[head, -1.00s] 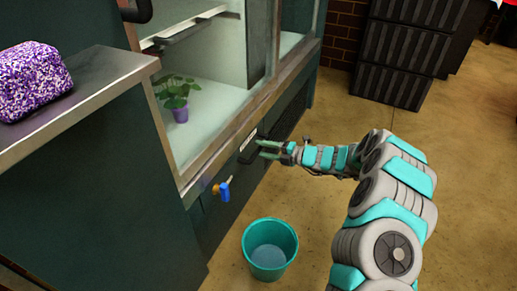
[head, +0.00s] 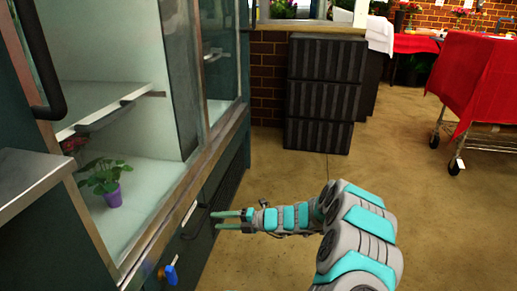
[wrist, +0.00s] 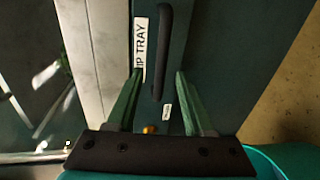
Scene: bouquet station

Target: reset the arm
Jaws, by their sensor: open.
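My gripper (head: 228,219) is at the end of my outstretched arm in the head view, in front of the lower panel of the glass-fronted cabinet (head: 150,235). Its two green fingers are apart and nothing is between them. In the wrist view, my gripper (wrist: 158,74) points at a dark drawer front with a black bar handle (wrist: 167,40) and a white label (wrist: 140,48) reading "IP TRAY", its start cut off. The handle lies ahead between the fingertips in the picture; I cannot tell how far away.
A potted plant (head: 106,178) stands inside the cabinet. A blue-handled tap (head: 170,274) sticks out low on its front. Black crates (head: 322,95) and a red-covered cart (head: 475,75) stand beyond. Floor to the right is clear.

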